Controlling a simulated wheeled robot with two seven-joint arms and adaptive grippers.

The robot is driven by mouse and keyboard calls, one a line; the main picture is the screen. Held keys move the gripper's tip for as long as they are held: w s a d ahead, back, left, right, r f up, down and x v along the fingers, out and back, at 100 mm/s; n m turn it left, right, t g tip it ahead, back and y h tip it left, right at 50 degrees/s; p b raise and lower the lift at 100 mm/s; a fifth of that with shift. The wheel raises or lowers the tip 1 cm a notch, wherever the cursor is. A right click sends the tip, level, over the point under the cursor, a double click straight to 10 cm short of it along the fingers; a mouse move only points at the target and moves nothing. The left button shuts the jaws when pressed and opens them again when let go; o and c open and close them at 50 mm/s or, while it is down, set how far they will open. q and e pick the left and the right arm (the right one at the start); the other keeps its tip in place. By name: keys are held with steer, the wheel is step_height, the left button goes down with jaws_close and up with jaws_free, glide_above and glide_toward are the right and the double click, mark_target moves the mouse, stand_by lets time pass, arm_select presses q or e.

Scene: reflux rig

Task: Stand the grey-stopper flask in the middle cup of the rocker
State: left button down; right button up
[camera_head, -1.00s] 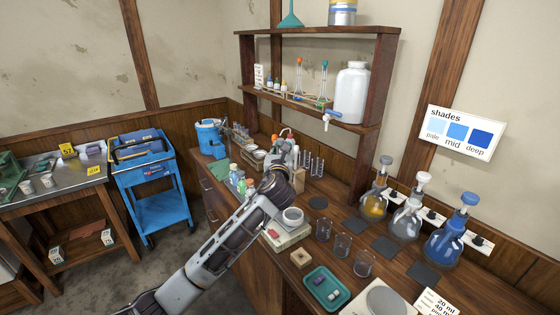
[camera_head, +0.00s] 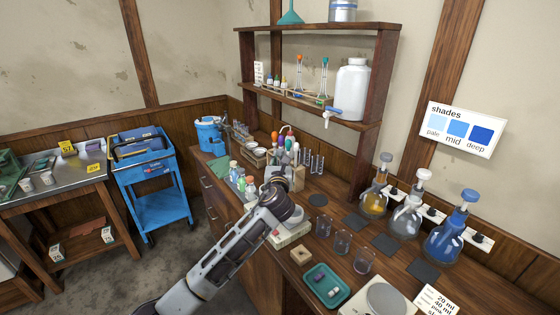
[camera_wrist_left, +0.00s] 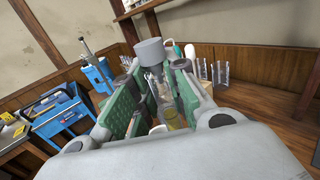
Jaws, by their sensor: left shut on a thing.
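My left gripper (camera_head: 279,170) is over the bench, among the small bottles and coloured-topped items. In the left wrist view its green-padded fingers (camera_wrist_left: 158,100) are shut around a glass flask with a grey stopper (camera_wrist_left: 150,50). Yellowish liquid (camera_wrist_left: 173,118) shows low between the fingers; the flask is mostly hidden by them. In the head view the gripper and wrist hide it. I cannot make out the rocker or its middle cup clearly; a low holder with pale round cups (camera_head: 256,152) stands behind the gripper. My right gripper is not in view.
A large amber-filled flask (camera_head: 374,203), a clear one (camera_head: 405,222) and a blue one (camera_head: 446,240) stand at the right. Beakers (camera_head: 342,243), a green tray (camera_head: 327,288) and small bottles (camera_head: 240,180) crowd the bench. A wooden shelf (camera_head: 375,85) rises behind.

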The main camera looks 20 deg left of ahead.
arm_select(q)
steer(key=shift+f, duration=1.75)
steer(key=c, duration=1.4)
jaws_free()
steer(key=shift+f, duration=0.1)
steer(key=shift+s, duration=0.1)
steer(key=shift+b+v, duration=0.4)
steer(key=shift+v, duration=5.5)
